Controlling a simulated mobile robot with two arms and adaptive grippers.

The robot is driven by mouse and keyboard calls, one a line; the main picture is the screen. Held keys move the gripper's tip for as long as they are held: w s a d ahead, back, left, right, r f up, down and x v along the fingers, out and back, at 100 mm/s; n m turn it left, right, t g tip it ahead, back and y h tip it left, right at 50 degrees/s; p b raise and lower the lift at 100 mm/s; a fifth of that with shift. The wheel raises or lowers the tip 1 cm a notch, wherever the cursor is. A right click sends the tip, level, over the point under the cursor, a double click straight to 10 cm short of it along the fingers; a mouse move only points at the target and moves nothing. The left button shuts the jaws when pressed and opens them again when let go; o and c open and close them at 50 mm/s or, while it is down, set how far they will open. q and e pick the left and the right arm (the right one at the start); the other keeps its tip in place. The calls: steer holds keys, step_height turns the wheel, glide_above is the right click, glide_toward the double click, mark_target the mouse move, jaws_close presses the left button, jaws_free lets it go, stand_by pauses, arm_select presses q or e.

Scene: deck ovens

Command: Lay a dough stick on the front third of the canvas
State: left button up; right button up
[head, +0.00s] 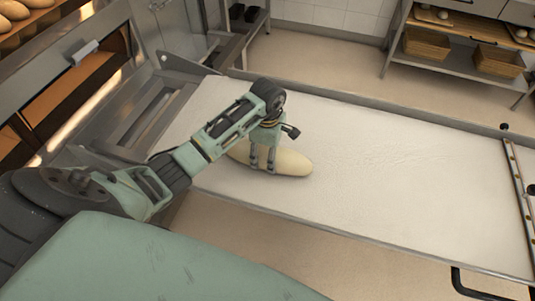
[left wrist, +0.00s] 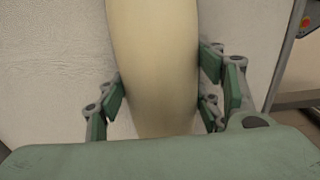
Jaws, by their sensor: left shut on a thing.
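A pale, long dough stick (head: 289,162) lies across the left part of the white canvas (head: 400,170) in the head view, near its front edge. My left gripper (head: 263,166) is over the dough, its fingers on either side. In the left wrist view the dough stick (left wrist: 152,65) runs up the picture between the green finger pads of my left gripper (left wrist: 165,95), which is shut on it. The canvas (left wrist: 50,60) is behind the dough. I cannot tell whether the dough touches the canvas. My right gripper is not in view.
The deck oven (head: 70,90) with lit openings is at the left, close to my left arm. A metal rack with baskets (head: 427,44) stands at the back right. The middle and right of the canvas are bare. A metal rail (head: 516,185) crosses its right end.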

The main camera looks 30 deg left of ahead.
mark_target(268, 149)
arm_select(q)
steer(key=o, duration=1.6)
step_height(268, 149, up, 12)
steer(key=shift+r+b, duration=0.1)
steer(key=shift+b, duration=0.4)
